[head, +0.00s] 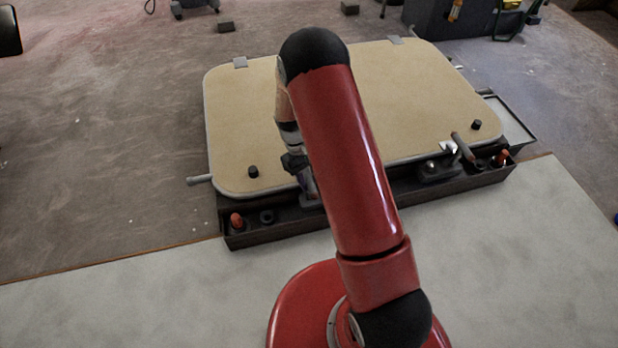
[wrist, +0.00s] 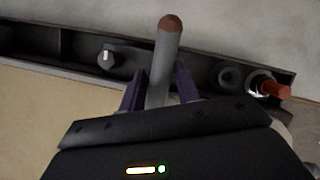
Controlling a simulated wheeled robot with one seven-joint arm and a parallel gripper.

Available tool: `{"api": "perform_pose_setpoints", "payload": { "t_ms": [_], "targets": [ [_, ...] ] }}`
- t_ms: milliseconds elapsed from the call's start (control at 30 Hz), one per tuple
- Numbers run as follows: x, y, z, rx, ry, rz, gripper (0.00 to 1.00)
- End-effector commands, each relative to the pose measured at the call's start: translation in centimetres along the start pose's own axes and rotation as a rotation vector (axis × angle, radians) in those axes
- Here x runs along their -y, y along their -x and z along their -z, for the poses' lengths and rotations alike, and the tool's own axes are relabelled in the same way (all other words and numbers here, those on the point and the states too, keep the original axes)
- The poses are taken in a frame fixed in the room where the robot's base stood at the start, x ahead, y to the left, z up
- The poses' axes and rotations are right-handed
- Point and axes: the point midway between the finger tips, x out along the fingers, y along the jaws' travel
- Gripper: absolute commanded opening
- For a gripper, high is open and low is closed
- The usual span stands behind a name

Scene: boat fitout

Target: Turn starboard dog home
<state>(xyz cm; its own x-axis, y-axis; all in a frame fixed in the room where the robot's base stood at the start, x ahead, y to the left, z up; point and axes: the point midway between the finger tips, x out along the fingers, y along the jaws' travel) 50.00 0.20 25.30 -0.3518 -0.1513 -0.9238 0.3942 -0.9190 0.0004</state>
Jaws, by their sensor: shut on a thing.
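The tan hatch lid (head: 420,85) lies flat and shut in its dark frame. In the wrist view, a grey dog handle with a brown tip (wrist: 167,48) stands between the two purple fingers of my gripper (wrist: 160,85), which is shut on it. In the head view, my gripper (head: 307,184) is at the near edge of the lid, left of centre. My red arm hides most of that dog. I cannot tell from labels which is starboard.
The dark front ledge (head: 290,228) has an orange knob (head: 237,220) at its left end and another (head: 501,157) at its right. The left knob also shows in the wrist view (wrist: 275,89). Black stops (head: 253,172) stand on the lid. Pale floor in front is clear.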

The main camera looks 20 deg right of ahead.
Motion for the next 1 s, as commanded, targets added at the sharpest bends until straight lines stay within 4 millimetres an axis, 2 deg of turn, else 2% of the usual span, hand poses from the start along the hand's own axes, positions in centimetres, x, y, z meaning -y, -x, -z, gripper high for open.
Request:
{"api": "perform_pose_setpoints", "payload": {
  "t_ms": [333,367,500,800,867,1000],
  "targets": [
    [-0.1,0.0,-0.1,0.002,0.007,-0.003,0.09],
    [-0.1,0.0,-0.1,0.002,0.006,-0.003,0.33],
    [-0.1,0.0,-0.1,0.002,0.005,-0.002,0.50],
    [0.0,0.3,0.0,0.000,0.003,-0.001,0.50],
    [0.0,0.8,0.0,-0.001,0.003,-0.001,0.50],
    [0.0,3.1,0.0,-0.004,0.003,-0.002,0.50]
  ]
}}
